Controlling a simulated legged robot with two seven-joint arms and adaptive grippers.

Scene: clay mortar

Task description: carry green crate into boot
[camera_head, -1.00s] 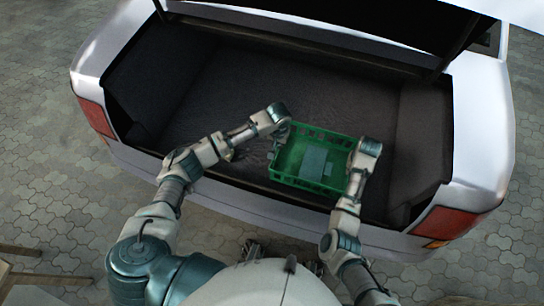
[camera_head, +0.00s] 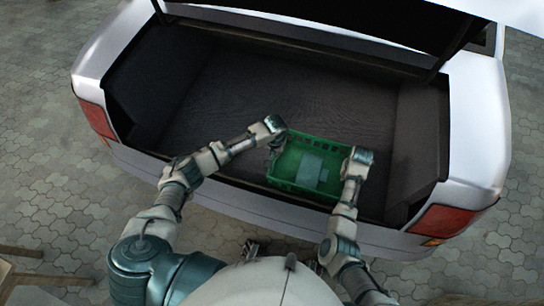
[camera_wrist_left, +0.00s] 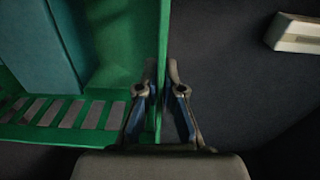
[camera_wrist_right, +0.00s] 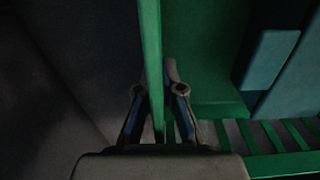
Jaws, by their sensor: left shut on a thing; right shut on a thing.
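The green crate (camera_head: 283,183) is in the open boot (camera_head: 250,95), near its front sill, between my two grippers. A flat teal-grey item (camera_head: 312,167) lies inside it. My left gripper (camera_head: 276,141) is at the crate's left wall; in the left wrist view my left gripper (camera_wrist_left: 160,85) is shut on the rim of the crate (camera_wrist_left: 95,70). My right gripper (camera_head: 350,176) is at the right wall; in the right wrist view my right gripper (camera_wrist_right: 158,85) is shut on the crate's rim (camera_wrist_right: 152,40). I cannot tell whether the crate touches the boot floor.
The raised boot lid (camera_head: 330,25) hangs over the far side of the boot. The rear sill (camera_head: 240,196) runs below my arms. The boot floor is clear left of and behind the crate. A wooden thing (camera_head: 20,262) stands at the lower left. A pale block (camera_wrist_left: 300,33) shows in the left wrist view.

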